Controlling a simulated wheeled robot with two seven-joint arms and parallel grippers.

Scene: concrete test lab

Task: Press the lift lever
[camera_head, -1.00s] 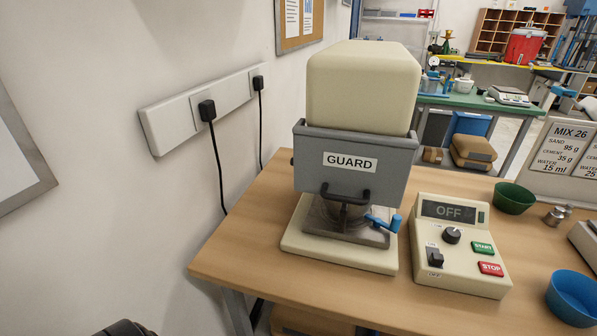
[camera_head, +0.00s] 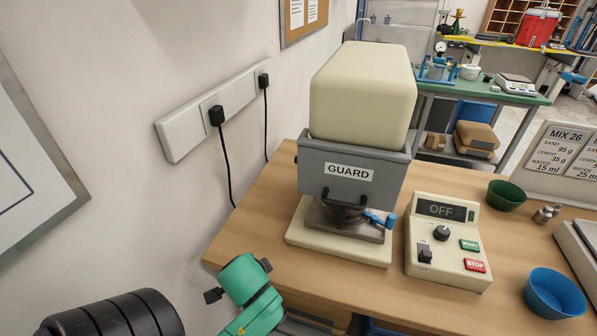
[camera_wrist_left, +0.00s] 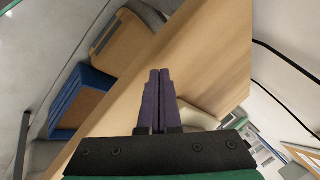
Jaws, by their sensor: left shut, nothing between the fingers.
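The lift lever (camera_head: 379,218) has a blue handle and sticks out to the right of the mixer's base, below the grey guard (camera_head: 348,174). The mixer (camera_head: 362,95) has a cream head and stands on the wooden table. In the wrist view my left gripper (camera_wrist_left: 158,78) is shut and empty, its two dark fingers side by side in front of the table. In the head view my green and black left arm shows at the table's front left edge, lower left of the mixer and well apart from the lever. The fingertips are not clear there. My right gripper is not in view.
A control box (camera_head: 446,238) reading OFF, with START and STOP buttons, stands right of the mixer. A green bowl (camera_head: 506,195) and a blue bowl (camera_head: 555,293) stand farther right. The wall with a socket strip (camera_head: 190,132) is at the left. The wooden table (camera_head: 262,225) is clear left of the mixer.

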